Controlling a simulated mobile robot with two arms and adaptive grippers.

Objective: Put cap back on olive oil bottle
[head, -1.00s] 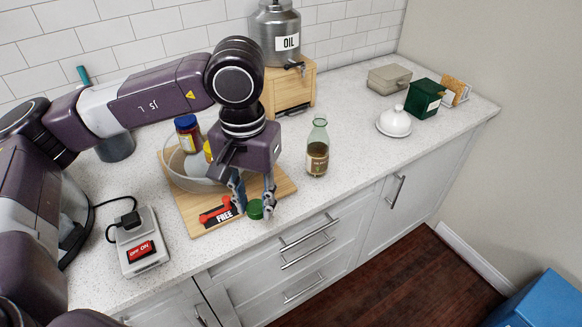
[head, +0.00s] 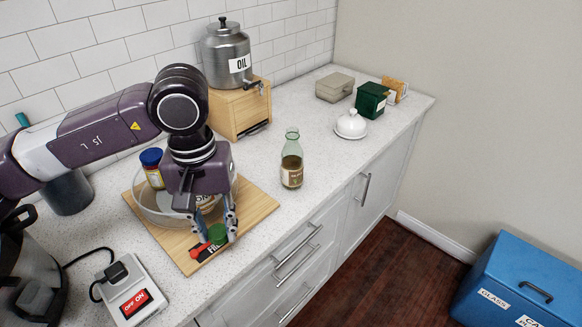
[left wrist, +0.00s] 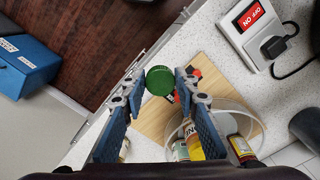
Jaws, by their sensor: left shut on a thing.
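The olive oil bottle (head: 292,172) stands upright and uncapped on the white counter, green glass with a brown label and dark contents. My left gripper (head: 216,232) points down near the front edge of the cutting board, to the left of and nearer than the bottle. It is shut on a round green cap (head: 218,234). In the left wrist view the cap (left wrist: 160,80) sits between the two fingertips of the left gripper (left wrist: 160,88). My right gripper is not in view.
A wooden cutting board (head: 258,203) bears a glass bowl (head: 150,205) with jars in it. A switch box (head: 130,290) is at the front left. An oil dispenser (head: 225,55) stands on a wooden box (head: 235,108) behind. Counter around the bottle is clear.

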